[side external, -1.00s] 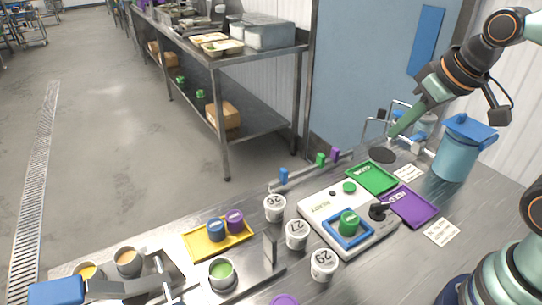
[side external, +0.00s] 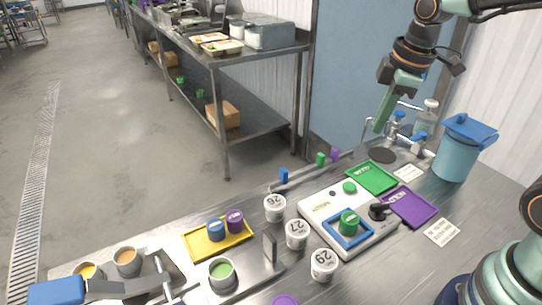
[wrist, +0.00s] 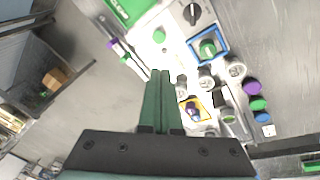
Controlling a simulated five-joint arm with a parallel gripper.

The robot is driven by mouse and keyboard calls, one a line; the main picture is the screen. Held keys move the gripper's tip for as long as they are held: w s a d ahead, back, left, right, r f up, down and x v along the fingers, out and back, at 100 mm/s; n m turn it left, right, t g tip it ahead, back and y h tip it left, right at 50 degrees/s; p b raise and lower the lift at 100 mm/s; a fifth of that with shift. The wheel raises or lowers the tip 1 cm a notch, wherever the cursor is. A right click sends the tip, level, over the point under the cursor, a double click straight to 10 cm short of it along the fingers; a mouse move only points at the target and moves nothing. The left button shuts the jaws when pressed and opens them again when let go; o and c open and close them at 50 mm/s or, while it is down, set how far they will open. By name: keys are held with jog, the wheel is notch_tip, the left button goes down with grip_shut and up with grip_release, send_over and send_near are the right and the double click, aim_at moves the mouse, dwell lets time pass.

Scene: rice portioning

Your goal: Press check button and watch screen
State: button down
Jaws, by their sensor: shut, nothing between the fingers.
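A white check station (side external: 322,226) sits on the steel table. It has a green button (side external: 349,187), a small screen (side external: 321,206) with text too small to read surely, a black knob (side external: 379,211) and a blue square frame (side external: 335,240). A green-topped cup (side external: 348,222) stands inside the frame. My gripper (side external: 378,131) is shut and empty, pointing down in the air above and behind the station. In the wrist view, its fingers (wrist: 160,73) are together, and the green button (wrist: 158,35) shows beyond the tips, with a gap.
A green tray (side external: 372,178) and a purple tray (side external: 410,206) lie right of the station. White numbered tubs (side external: 297,234) stand along its left side. A yellow tray (side external: 205,246) holds a blue and a purple cup. A blue lidded pot (side external: 456,155) stands at the right.

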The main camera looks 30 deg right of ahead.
aim_at(350, 186)
jog(key=w+f+n+g, duration=0.2)
jog(key=w+f+n, duration=0.2)
jog(key=n, duration=0.4)
jog(key=shift+w+d+f+g, duration=0.25)
jog(key=shift+d+f+g, duration=0.05)
jog(key=shift+d, duration=0.15)
jog(key=shift+f, duration=0.1)
notch_tip(350, 186, down, 14)
jog(key=shift+r, duration=0.1)
dwell(0.4)
